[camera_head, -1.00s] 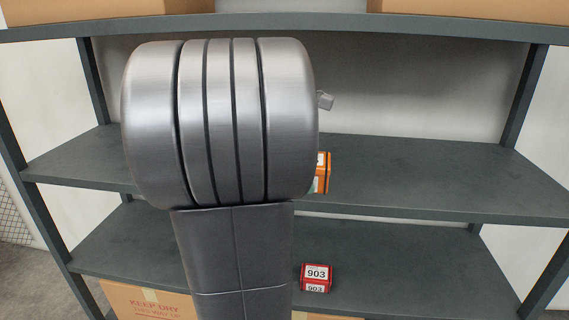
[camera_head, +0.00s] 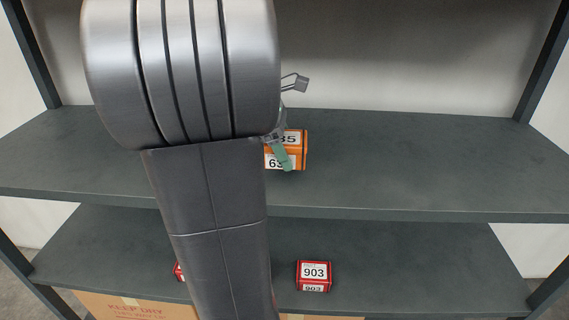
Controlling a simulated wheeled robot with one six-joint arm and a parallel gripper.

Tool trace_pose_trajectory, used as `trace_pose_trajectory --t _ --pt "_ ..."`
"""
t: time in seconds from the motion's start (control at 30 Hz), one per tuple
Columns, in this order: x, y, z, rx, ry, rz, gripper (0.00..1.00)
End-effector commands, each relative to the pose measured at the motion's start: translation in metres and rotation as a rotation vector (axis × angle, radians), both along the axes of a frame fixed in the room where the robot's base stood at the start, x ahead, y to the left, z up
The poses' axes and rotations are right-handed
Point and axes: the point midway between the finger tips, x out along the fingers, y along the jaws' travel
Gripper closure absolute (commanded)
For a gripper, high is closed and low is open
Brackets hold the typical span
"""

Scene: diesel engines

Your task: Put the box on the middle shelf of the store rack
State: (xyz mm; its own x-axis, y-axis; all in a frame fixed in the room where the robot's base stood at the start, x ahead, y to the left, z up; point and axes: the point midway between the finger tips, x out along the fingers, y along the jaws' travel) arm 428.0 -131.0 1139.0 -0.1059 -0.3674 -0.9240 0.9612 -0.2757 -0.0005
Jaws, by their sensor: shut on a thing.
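An orange box (camera_head: 298,150) with white number labels shows just right of my arm, against the surface of the middle shelf (camera_head: 420,170). My gripper (camera_head: 282,152) is shut on the box; a green finger lies across its front face.
The lower shelf (camera_head: 420,265) holds a red box (camera_head: 314,272) marked 903 and another red box (camera_head: 179,272) partly behind my arm. A cardboard carton (camera_head: 130,306) stands below. The middle shelf is clear to the right of the orange box.

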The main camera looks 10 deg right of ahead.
Motion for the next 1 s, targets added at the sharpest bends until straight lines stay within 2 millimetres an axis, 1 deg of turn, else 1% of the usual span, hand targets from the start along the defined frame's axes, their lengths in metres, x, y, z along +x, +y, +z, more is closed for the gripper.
trace_pose_trajectory --t 0.17,0.3,0.37,0.73,0.77,0.8,0.87,1.0 --pt "0.0 0.0 -0.013 -0.001 0.001 -0.001 0.66" --pt "0.0 0.0 -0.033 -0.001 0.002 0.001 0.66" --pt "0.0 0.0 -0.039 -0.001 0.001 0.0 0.66" --pt "0.0 0.0 -0.044 0.0 -0.001 -0.001 0.66" --pt "0.0 0.0 -0.045 0.0 0.0 -0.001 0.25" --pt "0.0 0.0 -0.044 0.0 0.0 -0.001 0.18" --pt "0.0 0.0 -0.044 0.0 0.0 -0.001 0.06" --pt "0.0 0.0 -0.044 0.0 0.0 -0.001 0.06"
